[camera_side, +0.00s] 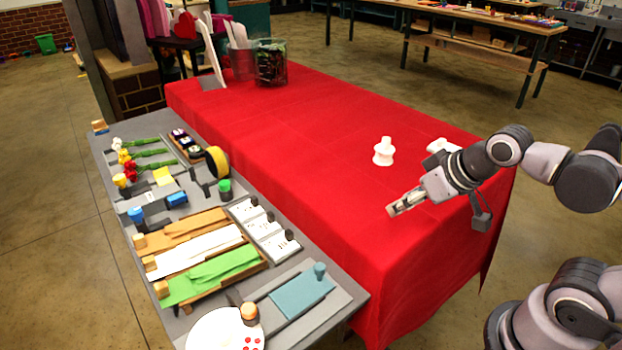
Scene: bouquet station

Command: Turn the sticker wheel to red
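The sticker wheel (212,331) appears to be the round white disc at the near end of the grey station board, partly cut off by the bottom edge of the picture. Several red dots show on its right side, and an orange-topped knob (249,312) stands at its upper edge. Other colours on the disc are not visible. My gripper (393,209) is above the red-covered table, well to the right of and beyond the wheel, touching nothing that I can see. The gap between its fingers is too small to make out.
The grey board (108,158) carries flowers, paper strips (212,272), white cards (262,228) and a teal sliding panel (302,294) beside the wheel. A white vase-like object (384,152) stands on the red cloth (320,200) behind my gripper. Cloth between gripper and board is clear.

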